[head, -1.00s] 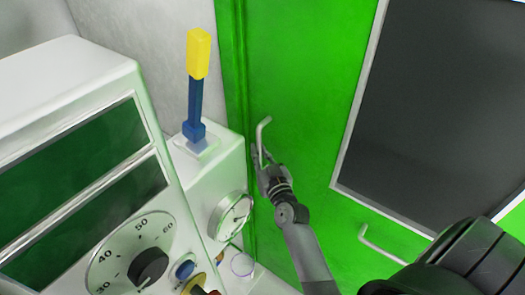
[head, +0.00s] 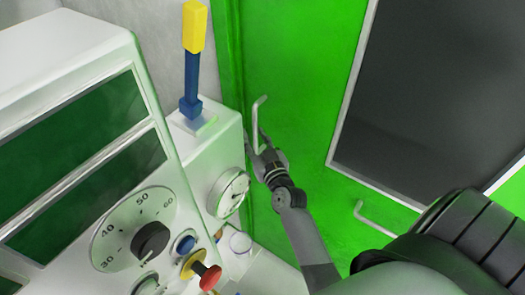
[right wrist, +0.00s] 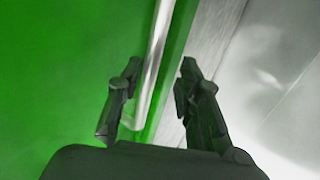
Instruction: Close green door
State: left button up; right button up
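The green door (head: 300,70) fills the middle and right of the head view and has a large dark window panel. Its left edge lies beside a green frame strip; I cannot tell whether a gap is left there. A pale bar handle (head: 257,122) stands near that edge. My right gripper (head: 257,148) is at the handle's lower end. In the right wrist view the handle (right wrist: 158,50) runs between the two parted fingers of the right gripper (right wrist: 158,85), with space visible on both sides. My left gripper is not in view.
A white machine with a dial (head: 150,238) and a red knob (head: 208,276) stands at the left. A yellow-and-blue lever (head: 192,65) and a round gauge (head: 233,193) are close to the door's edge. A second handle (head: 378,220) sits lower on the door.

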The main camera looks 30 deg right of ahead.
jog(key=s+a, duration=0.2)
jog(key=s, duration=0.8)
jog(key=shift+s, duration=0.2)
